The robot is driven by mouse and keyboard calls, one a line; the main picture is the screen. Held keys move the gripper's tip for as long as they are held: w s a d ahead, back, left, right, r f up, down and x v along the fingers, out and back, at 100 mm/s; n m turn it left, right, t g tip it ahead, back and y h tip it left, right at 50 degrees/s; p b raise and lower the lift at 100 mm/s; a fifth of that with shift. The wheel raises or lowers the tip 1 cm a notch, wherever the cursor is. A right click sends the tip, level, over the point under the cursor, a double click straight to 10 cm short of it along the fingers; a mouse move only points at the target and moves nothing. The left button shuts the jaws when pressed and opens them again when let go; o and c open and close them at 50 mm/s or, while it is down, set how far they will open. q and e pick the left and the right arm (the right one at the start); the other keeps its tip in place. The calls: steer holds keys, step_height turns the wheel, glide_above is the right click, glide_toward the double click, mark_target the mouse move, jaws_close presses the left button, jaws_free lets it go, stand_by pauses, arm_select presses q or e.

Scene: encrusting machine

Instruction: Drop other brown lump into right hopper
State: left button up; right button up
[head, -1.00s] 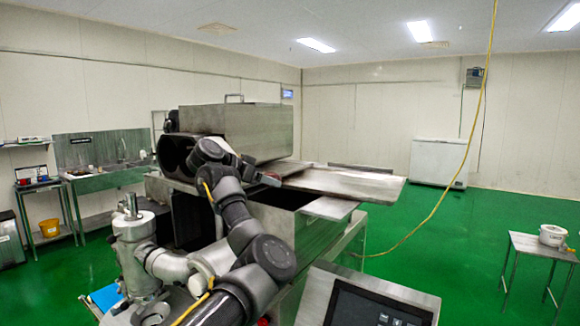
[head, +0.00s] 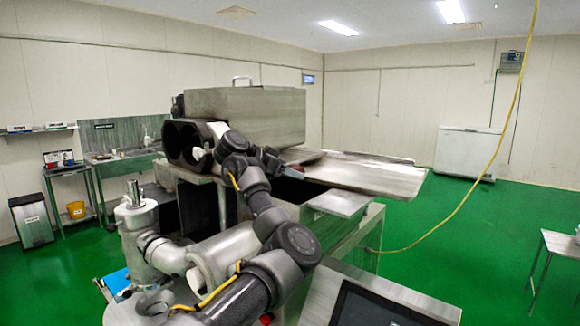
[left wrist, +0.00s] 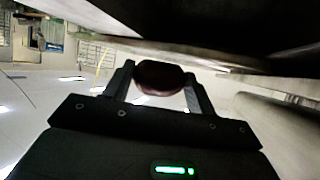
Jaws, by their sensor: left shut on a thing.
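My left gripper (head: 290,170) is beside the steel machine, near the near edge of its flat top plate; its fingertips are hard to make out in the head view. In the left wrist view it is shut on a dark brown lump (left wrist: 158,76), held between the two fingers. The lump cannot be made out in the head view. The machine's upper block (head: 245,110) has two round dark openings at its left end, the right one (head: 192,146) partly behind my arm. I cannot tell for certain which opening is the right hopper. My right gripper is not in view.
The flat steel plate (head: 365,175) sticks out to the right of the machine. A dark-screened panel (head: 375,308) stands at the front. A yellow hose (head: 478,180) hangs at the right. The green floor (head: 460,250) there is mostly clear.

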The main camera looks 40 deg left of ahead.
arm_select(q)
step_height(320, 180, down, 2)
steer(key=shift+w+d+f, duration=0.1)
steer(key=shift+w+f, duration=0.05)
steer(key=shift+f, duration=0.35)
steer(key=o, duration=1.1)
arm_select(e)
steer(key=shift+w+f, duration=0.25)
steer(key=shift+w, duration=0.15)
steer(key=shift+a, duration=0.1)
arm_select(q)
steer(key=shift+s, duration=0.2)
